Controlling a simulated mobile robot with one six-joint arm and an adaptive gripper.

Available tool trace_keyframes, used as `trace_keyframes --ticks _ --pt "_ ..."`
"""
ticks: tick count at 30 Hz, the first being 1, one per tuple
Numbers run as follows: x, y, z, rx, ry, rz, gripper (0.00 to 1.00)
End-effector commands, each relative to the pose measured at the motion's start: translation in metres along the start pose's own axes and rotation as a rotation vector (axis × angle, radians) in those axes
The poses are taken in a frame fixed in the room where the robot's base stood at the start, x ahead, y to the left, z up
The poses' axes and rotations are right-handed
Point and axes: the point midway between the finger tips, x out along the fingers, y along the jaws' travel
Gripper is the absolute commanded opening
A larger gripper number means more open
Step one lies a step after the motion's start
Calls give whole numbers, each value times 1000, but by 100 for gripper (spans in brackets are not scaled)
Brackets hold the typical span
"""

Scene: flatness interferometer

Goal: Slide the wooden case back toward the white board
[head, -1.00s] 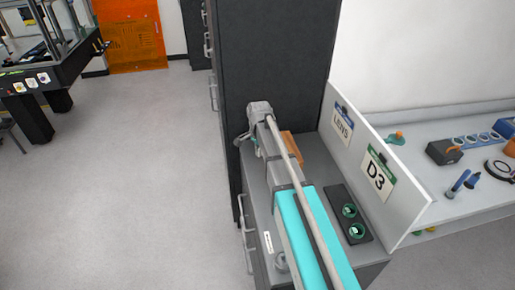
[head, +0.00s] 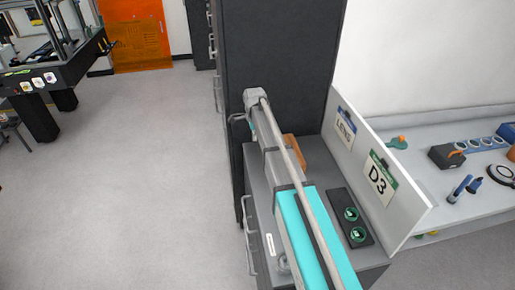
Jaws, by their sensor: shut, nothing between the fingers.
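The wooden case (head: 297,150) is an orange-brown block on the grey cabinet top (head: 318,180), near the tall dark cabinet. My arm covers its left part. The white board (head: 408,212) stands upright along the right edge of the top, with signs "LENS" and "D3". There is a gap of bare top between case and board. My gripper (head: 238,118) is small in view at the far end of my arm, to the left of the case and above the cabinet top. It is shut and empty, apart from the case; its fingertips are hard to make out.
A dark holder (head: 350,217) with two green-rimmed round parts lies on the top, near the board. The tall dark cabinet (head: 285,60) rises behind. Right of the board is a light bench (head: 440,185) with several optical parts. The floor (head: 130,180) at left is clear.

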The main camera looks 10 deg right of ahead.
Motion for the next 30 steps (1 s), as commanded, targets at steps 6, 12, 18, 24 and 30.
trace_keyframes --ticks 6,12,18,24,30 --pt "8 0 0 0 0 0 0" --pt "21 0 -1 0 0 0 0" --pt "37 0 -1 0 0 0 0" --pt "52 0 -1 0 0 0 0" --pt "67 0 -1 0 0 0 0"
